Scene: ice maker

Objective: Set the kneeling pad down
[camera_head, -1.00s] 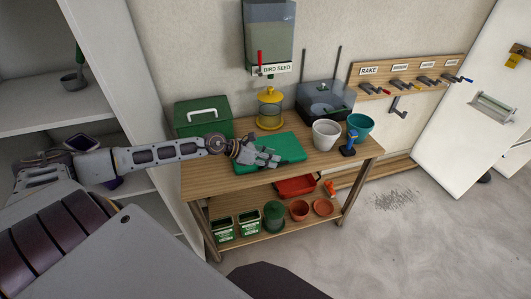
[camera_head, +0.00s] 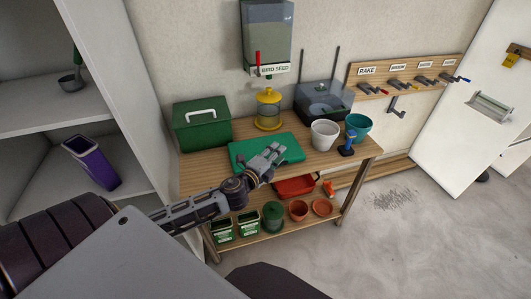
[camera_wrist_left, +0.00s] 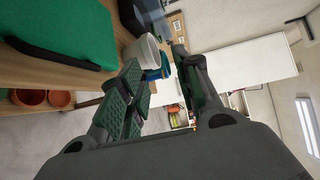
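The green kneeling pad (camera_head: 245,147) lies flat on the wooden bench top (camera_head: 200,167). Its front edge has a dark strip or handle, clear in the left wrist view, where the pad (camera_wrist_left: 70,25) fills the upper left. My left gripper (camera_head: 277,150) is at the pad's front right part in the head view and hides a little of it. In the left wrist view its fingers (camera_wrist_left: 160,93) are apart with nothing between them, and the pad is outside them, to the left. I cannot tell whether the gripper touches the pad. My right gripper is not in view.
Pots and a red tray (camera_head: 295,187) fill the lower shelf.

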